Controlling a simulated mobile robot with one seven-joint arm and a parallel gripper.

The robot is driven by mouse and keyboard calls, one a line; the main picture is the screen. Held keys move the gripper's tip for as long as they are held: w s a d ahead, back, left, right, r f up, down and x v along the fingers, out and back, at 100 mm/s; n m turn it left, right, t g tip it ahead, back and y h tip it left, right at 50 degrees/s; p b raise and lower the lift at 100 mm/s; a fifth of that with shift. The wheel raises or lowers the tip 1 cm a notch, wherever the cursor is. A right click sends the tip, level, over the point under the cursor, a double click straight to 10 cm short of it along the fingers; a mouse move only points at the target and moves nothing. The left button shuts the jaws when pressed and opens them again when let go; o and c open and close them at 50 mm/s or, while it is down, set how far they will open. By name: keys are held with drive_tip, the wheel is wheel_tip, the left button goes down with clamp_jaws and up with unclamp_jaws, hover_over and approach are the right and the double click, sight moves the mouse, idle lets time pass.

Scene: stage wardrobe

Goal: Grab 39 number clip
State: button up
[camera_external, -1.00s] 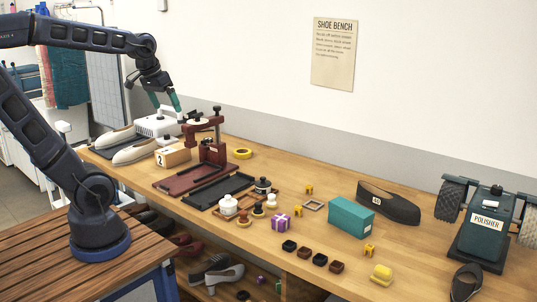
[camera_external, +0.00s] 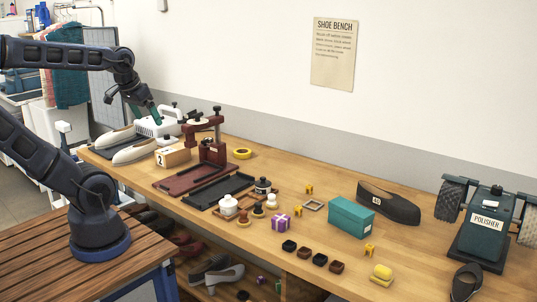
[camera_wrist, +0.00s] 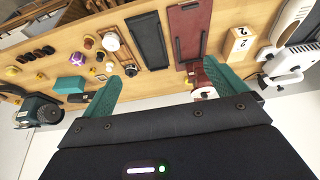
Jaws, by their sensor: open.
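Small yellow clips stand on the bench, one (camera_external: 309,189) near the grey square frame and one (camera_external: 369,249) in front of the teal box; their numbers are too small to read. In the wrist view, small yellow pieces that look like these clips (camera_wrist: 102,77) lie left of my fingers. A dark shoe (camera_external: 395,207) bears a white tag that seems to read 40. My gripper (camera_external: 152,111) is open and empty, high over the left end of the bench by the white machine, far from the clips. Its teal fingers (camera_wrist: 163,70) are spread apart in the wrist view.
A dark red press (camera_external: 204,132) and a number 2 block (camera_external: 172,156) stand near my gripper. Trays, jars, a purple gift box (camera_external: 281,221) and a teal box (camera_external: 351,217) fill the middle. A polisher (camera_external: 487,222) stands at right. Bare wood lies around the clips.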

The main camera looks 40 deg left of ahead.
drive_tip(key=c, duration=1.1)
drive_tip(key=shift+w, duration=0.15)
drive_tip(key=w+d+m+g, duration=0.1)
drive_tip(key=w+d+m, duration=0.35)
drive_tip(key=w, duration=0.75)
drive_tip(key=m+g+h, duration=0.4)
drive_tip(key=m+h, duration=0.1)
drive_tip(key=m, duration=0.9)
hover_over(309, 186)
drive_tip(key=a, duration=0.5)
wheel_tip(309, 186, down, 23)
drive_tip(key=shift+n+y, duration=0.25)
drive_tip(key=shift+y, duration=0.05)
drive_tip(key=shift+w+d+x, duration=0.1)
drive_tip(key=shift+w+x, duration=0.05)
drive_tip(key=shift+x, duration=1.7)
drive_tip(key=shift+w+d+x, duration=0.15)
drive_tip(key=shift+x, duration=1.65)
drive_tip(key=shift+w+d+x, duration=0.1)
drive_tip(key=shift+w+x, duration=0.05)
drive_tip(key=shift+x, duration=1.7)
